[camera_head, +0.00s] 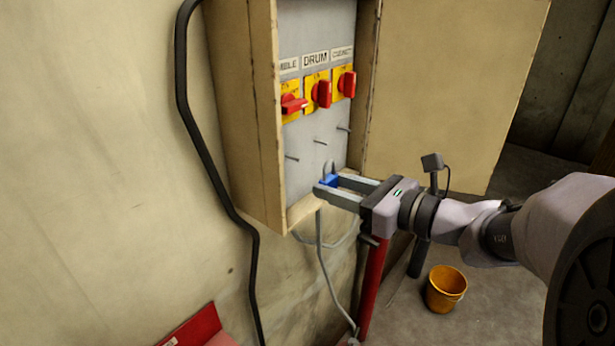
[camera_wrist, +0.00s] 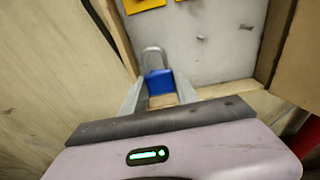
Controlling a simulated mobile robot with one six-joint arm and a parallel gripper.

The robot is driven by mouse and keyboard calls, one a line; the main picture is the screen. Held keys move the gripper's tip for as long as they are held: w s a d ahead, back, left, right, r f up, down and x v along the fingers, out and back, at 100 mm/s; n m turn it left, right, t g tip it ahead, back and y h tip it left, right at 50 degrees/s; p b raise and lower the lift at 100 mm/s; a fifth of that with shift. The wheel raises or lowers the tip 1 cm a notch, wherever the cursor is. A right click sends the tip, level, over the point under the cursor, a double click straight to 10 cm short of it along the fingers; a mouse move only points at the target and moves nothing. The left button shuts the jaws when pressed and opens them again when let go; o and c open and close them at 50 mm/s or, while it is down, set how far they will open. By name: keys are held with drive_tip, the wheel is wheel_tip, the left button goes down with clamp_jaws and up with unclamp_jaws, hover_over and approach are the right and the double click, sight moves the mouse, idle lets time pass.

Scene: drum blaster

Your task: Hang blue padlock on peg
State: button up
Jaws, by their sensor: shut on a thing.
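The blue padlock (camera_head: 329,181) is held between the fingertips of my gripper (camera_head: 333,187), its grey shackle pointing up. It also shows in the wrist view (camera_wrist: 159,82), upright between the two fingers. Three thin pegs stick out of the grey panel: a left peg (camera_head: 292,158), a middle peg (camera_head: 320,142) and a right peg (camera_head: 344,128). In the head view the shackle is below the middle peg and to the right of and slightly below the left peg. I cannot tell how far the padlock is from the panel.
The open cabinet (camera_head: 262,120) has a wooden frame and three red rotary switches (camera_head: 322,94) on yellow plates above the pegs. Its open door (camera_head: 450,90) stands at the right. A black cable (camera_head: 205,150) runs down the wall. An orange bucket (camera_head: 445,289) stands on the floor.

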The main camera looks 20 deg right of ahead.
sight(286, 173)
drive_tip(key=shift+p+x, duration=0.3)
drive_tip(key=shift+x, duration=3.25)
drive_tip(key=shift+w+a+f+b, duration=0.25)
drive_tip(key=shift+w+a+b, duration=0.05)
drive_tip(key=shift+w+b, duration=0.15)
drive_tip(key=o, duration=1.3)
drive_tip(key=shift+c, duration=0.2)
